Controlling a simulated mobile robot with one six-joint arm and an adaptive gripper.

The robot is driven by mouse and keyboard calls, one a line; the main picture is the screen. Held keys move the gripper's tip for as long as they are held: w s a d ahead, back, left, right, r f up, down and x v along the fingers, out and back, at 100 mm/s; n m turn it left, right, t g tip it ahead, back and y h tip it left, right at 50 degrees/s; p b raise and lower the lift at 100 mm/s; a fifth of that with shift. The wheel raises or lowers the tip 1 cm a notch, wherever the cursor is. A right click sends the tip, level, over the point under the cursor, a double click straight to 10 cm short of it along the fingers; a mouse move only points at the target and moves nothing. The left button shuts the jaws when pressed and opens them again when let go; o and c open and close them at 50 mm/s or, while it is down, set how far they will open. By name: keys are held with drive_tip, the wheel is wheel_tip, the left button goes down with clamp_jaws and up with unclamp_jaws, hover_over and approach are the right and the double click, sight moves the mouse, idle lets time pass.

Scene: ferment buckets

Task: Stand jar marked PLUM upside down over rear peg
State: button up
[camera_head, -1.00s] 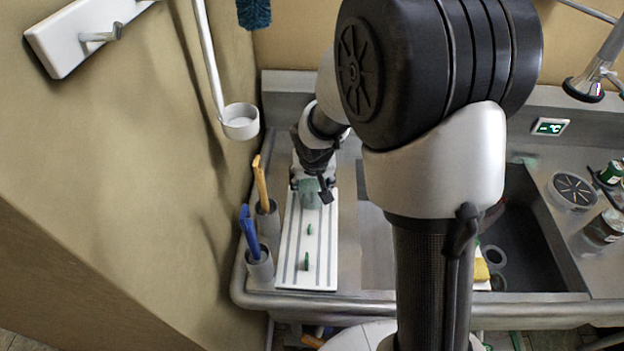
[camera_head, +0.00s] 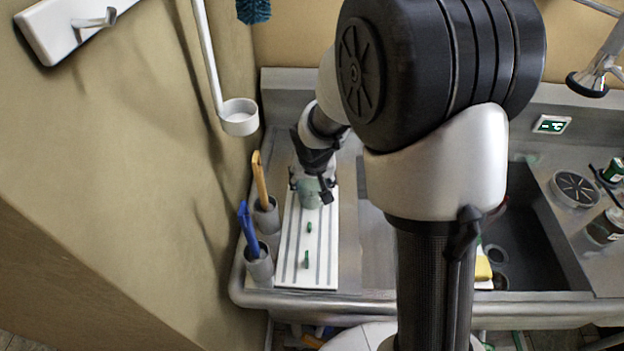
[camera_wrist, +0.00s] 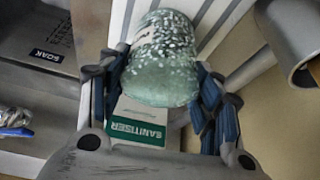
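A pale green, speckled jar (camera_wrist: 160,62) is between the fingers of my gripper (camera_wrist: 160,82) in the wrist view. The fingers lie against both its sides, so the gripper looks shut on it. Part of a label shows at its far left edge, but I cannot read it. In the head view the jar (camera_head: 310,196) is below my gripper (camera_head: 311,184), over the rear part of the striped white board (camera_head: 322,270). Two green pegs, a middle one (camera_head: 309,227) and a front one (camera_head: 306,259), stand in front of it. Anything under the jar is hidden.
Grey cups hold a yellow-handled tool (camera_head: 259,180) and a blue-handled tool (camera_head: 247,228) left of the board. A ladle (camera_head: 239,117) hangs along the left wall. The sink (camera_head: 535,245) is at right. A SANITISER label (camera_wrist: 137,131) shows in the wrist view.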

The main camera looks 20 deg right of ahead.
drive_tip(key=o, duration=0.4)
drive_tip(key=shift+o, duration=0.5)
drive_tip(key=o, duration=0.4)
drive_tip(key=shift+r, duration=0.15)
idle(0.3)
drive_tip(key=shift+p+v, duration=0.45)
drive_tip(key=shift+v, duration=0.45)
drive_tip(key=shift+p+v, duration=0.5)
drive_tip(key=shift+v, duration=0.45)
drive_tip(key=shift+s+r, duration=0.1)
drive_tip(key=shift+r, duration=0.05)
